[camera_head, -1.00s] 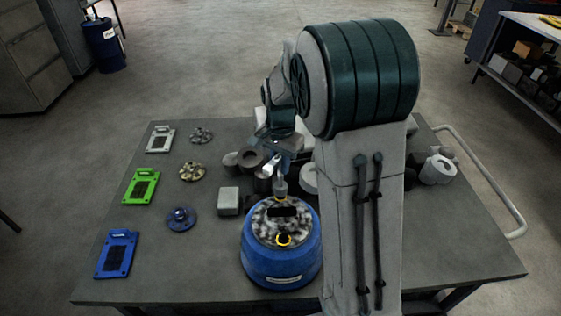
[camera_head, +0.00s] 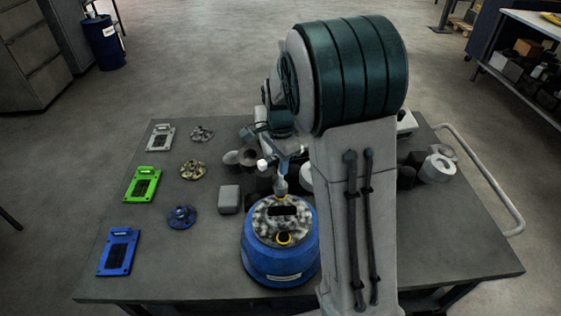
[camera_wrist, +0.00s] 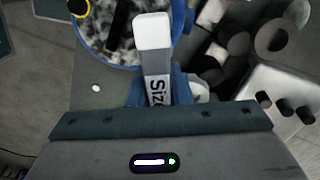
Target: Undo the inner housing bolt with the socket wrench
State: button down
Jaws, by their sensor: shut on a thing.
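The blue round housing (camera_head: 280,262) stands on the table with a mottled metal top, a dark slot and a yellow-ringed hole (camera_head: 283,239). My gripper (camera_head: 283,150) is above the housing's far side, shut on the socket wrench. The wrench's grey socket end (camera_head: 280,186) points down at the far part of the housing top; I cannot tell whether it sits on a bolt. In the wrist view the wrench's pale handle (camera_wrist: 153,55), marked "Size", sticks out over the housing (camera_wrist: 105,40). The inner bolt itself is hidden.
At the left lie a white plate (camera_head: 161,138), a green plate (camera_head: 142,184) and a blue plate (camera_head: 118,251), with several flanged parts such as the blue one (camera_head: 181,217). Grey blocks and cylinders (camera_head: 437,168) stand behind and to the right.

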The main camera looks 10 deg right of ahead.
jog(key=shift+f+b, duration=0.55)
jog(key=shift+f, duration=0.25)
jog(key=n, duration=0.3)
jog(key=shift+b, duration=0.3)
jog(key=shift+r, duration=0.1)
jog(key=c, duration=1.9)
grip_release()
grip_shut()
jog(key=shift+r, duration=0.1)
jog(key=shift+r+p, duration=1.45)
jog(key=shift+r, duration=0.2)
